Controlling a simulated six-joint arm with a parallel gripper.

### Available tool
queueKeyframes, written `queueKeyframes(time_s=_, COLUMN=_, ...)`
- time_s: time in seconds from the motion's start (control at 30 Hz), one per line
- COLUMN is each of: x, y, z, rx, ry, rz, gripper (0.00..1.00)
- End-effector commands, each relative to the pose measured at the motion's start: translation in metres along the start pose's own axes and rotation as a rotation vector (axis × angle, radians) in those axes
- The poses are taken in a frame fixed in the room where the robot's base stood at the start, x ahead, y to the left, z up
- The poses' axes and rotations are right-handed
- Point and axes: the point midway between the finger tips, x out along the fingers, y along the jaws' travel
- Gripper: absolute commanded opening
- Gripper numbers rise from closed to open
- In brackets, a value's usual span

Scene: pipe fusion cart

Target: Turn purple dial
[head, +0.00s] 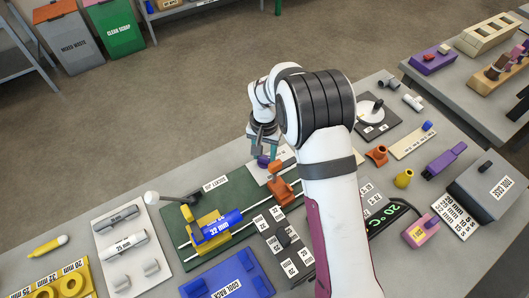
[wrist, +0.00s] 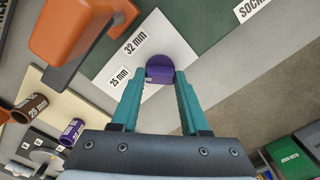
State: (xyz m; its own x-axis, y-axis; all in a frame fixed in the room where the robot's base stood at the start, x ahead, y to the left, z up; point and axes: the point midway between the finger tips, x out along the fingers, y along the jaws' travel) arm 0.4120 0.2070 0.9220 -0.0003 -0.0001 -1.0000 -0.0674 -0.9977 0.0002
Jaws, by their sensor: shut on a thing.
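The purple dial (wrist: 160,60) sits on a white plate (wrist: 108,60) marked 32 mm and 25 mm. In the wrist view its round top and raised grip lie between the teal fingertips of my gripper (wrist: 162,77). My gripper is shut on the dial from both sides. In the head view the dial (head: 263,161) shows as a small purple shape under my gripper (head: 262,150), which points down onto it. My arm hides part of the plate there. I cannot tell which mark the dial points to.
An orange clamp part (head: 279,185) stands close beside the dial; it also looms at the upper left in the wrist view (wrist: 75,35). A yellow clamp (head: 207,228) with a blue 32 mm pipe (head: 222,226) is on the green base (head: 187,262). A lever (head: 175,198) stands left of it.

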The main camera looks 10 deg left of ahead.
Motion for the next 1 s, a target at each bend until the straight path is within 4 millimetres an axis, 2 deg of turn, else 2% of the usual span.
queueKeyframes(time_s=0.6, x=-0.0008, y=0.0, z=-0.0004, rx=0.534, ry=0.001, rz=-0.001, gripper=0.0)
queueKeyframes(time_s=1.0, x=-0.0008, y=0.0001, z=-0.0005, rx=0.705, ry=0.001, rz=-0.001, gripper=0.0)
